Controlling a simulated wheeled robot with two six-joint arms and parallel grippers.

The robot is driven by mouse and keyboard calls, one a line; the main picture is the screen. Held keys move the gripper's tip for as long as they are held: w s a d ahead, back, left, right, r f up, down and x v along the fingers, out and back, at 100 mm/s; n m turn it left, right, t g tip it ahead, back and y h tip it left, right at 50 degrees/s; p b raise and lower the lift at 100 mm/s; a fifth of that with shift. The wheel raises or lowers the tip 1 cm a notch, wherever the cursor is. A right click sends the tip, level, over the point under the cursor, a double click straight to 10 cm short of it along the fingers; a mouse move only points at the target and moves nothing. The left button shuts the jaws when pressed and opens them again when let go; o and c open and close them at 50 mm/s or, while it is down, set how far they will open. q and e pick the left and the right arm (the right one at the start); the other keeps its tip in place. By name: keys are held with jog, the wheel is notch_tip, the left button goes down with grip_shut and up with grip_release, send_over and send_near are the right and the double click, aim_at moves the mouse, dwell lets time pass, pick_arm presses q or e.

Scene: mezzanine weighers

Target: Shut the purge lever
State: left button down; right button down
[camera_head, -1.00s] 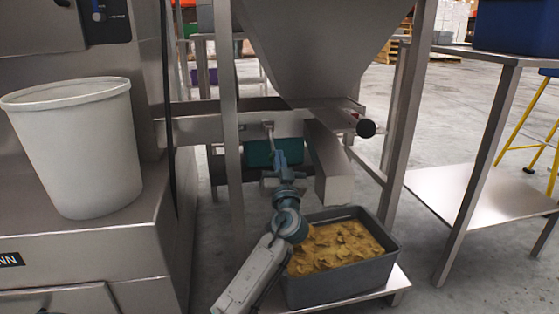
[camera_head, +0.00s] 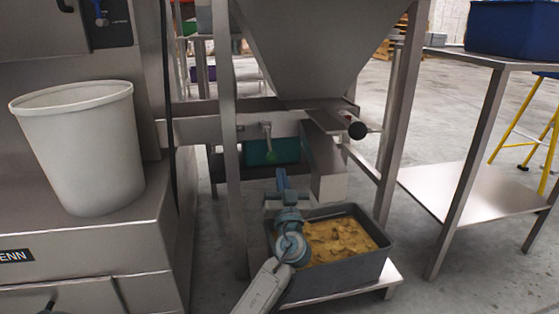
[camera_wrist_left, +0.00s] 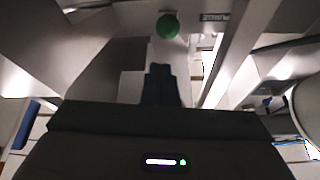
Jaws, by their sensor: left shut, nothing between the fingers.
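A small metal lever with a green knob (camera_head: 270,156) hangs down from the steel beam under the hopper. The green knob also shows at the top of the left wrist view (camera_wrist_left: 167,26). My left gripper (camera_head: 281,172) is shut and empty, pointing up just below the knob and apart from it. Its closed fingers also show in the left wrist view (camera_wrist_left: 160,85). A second handle with a black ball (camera_head: 357,130) sticks out at the right of the chute. My right gripper is not in view.
A steel chute (camera_head: 327,187) hangs just right of my left gripper, above a grey bin (camera_head: 340,279) of yellow-brown pieces. A frame leg (camera_head: 229,150) stands to the left. A teal container (camera_head: 290,151) sits behind the lever.

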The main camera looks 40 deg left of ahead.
pick_arm(q)
jog(key=shift+s+d+f, duration=0.35)
jog(key=shift+f, duration=0.25)
jog(key=shift+s+d+f, duration=0.3)
jog(key=shift+f, duration=0.25)
